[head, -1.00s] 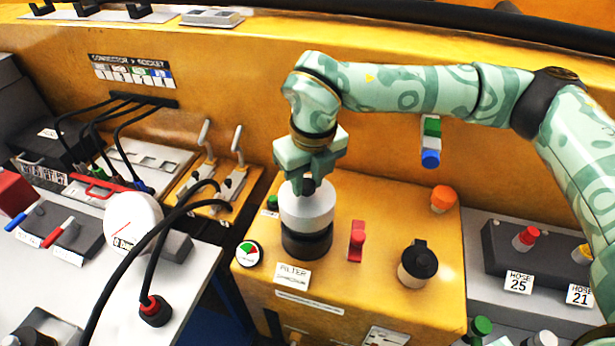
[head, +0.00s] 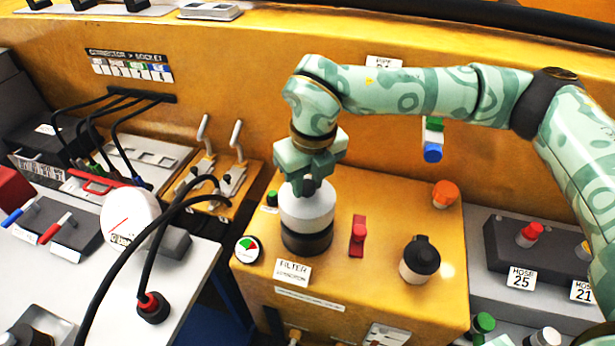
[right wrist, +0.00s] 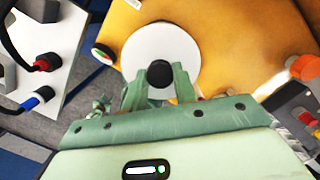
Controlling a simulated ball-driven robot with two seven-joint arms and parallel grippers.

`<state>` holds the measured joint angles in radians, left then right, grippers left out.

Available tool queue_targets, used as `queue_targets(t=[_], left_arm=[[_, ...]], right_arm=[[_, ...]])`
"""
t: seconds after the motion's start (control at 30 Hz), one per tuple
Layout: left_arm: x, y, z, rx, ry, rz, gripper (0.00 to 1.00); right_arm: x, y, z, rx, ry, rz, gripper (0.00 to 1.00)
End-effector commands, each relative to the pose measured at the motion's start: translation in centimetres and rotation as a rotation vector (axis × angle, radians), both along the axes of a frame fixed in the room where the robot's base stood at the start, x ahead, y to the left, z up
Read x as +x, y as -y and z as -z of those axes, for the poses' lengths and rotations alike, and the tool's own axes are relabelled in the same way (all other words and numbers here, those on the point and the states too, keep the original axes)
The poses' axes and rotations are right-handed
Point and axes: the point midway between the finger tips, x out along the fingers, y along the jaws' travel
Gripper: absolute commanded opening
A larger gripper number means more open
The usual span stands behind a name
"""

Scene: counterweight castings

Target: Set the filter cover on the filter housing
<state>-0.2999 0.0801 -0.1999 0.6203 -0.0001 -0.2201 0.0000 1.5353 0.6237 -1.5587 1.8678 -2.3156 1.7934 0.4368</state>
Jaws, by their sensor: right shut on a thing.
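The filter cover (head: 306,208) is a pale grey-white cylinder with a dark knob on top. It sits over the black filter housing (head: 307,240) on the yellow box, upright, with no clear gap visible between them. My right gripper (head: 309,186) is above it, shut on the cover's knob. In the right wrist view the cover is a white disc (right wrist: 160,42), and the gripper's fingers (right wrist: 160,78) stand on both sides of the black knob. My left gripper is not in view.
On the yellow box (head: 375,290) stand a red lever (head: 357,236), a black-capped white canister (head: 420,260), an orange knob (head: 445,194) and a round gauge (head: 247,249). Black cables (head: 115,270) arch over the panel at the left. Hose fittings (head: 530,234) stand at the right.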

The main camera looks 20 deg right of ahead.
Motion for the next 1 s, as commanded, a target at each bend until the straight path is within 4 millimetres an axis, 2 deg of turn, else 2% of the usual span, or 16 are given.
queue_targets(t=[0.9, 0.93, 1.0], left_arm=[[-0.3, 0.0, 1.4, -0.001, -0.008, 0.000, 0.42], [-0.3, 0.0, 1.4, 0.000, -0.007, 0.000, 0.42], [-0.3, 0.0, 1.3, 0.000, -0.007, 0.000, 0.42]], right_arm=[[0.0, 0.0, 2.3, 0.000, 0.000, 0.000, 0.00], [0.0, 0.0, 2.2, 0.000, 0.001, 0.000, 0.36], [0.0, 0.0, 2.2, 0.000, 0.001, 0.000, 0.53]])
